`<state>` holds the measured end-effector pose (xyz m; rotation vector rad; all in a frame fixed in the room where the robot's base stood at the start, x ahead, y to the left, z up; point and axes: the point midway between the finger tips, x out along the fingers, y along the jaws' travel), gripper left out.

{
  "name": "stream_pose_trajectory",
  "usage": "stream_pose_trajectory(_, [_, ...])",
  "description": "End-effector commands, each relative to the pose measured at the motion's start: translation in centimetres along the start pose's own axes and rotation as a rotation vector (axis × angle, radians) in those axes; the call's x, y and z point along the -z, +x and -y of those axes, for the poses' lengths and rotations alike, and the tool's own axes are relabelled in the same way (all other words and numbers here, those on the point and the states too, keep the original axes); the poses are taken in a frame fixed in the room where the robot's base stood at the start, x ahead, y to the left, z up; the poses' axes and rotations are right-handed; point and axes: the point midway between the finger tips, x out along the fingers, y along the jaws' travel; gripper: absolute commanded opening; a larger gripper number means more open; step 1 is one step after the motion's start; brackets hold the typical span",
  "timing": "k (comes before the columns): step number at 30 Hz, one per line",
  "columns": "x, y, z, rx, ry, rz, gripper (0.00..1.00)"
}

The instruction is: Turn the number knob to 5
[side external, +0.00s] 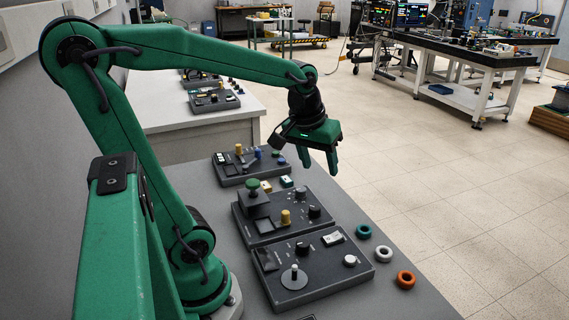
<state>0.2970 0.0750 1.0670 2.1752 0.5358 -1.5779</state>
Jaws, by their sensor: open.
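The number knob cannot be told for sure, because the panel markings are too small to read. My gripper (318,166) is green, points down and is open and empty. It hangs in the air above the far right part of the bench, apart from all the knobs.
The middle box (242,219) also carries a green-topped post (253,187) and a yellow knob (286,217). A third box (229,179) lies farther back.

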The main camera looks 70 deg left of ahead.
Motion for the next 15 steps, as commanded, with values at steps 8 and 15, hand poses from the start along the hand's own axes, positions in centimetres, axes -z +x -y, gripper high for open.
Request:
stream_pose_trajectory(8, [4.4,3.6,3.2,0.067,-0.278,0.078,0.52])
stream_pose_trajectory(15, [7.4,7.3,6.8,0.124,-0.518,0.137,0.52])
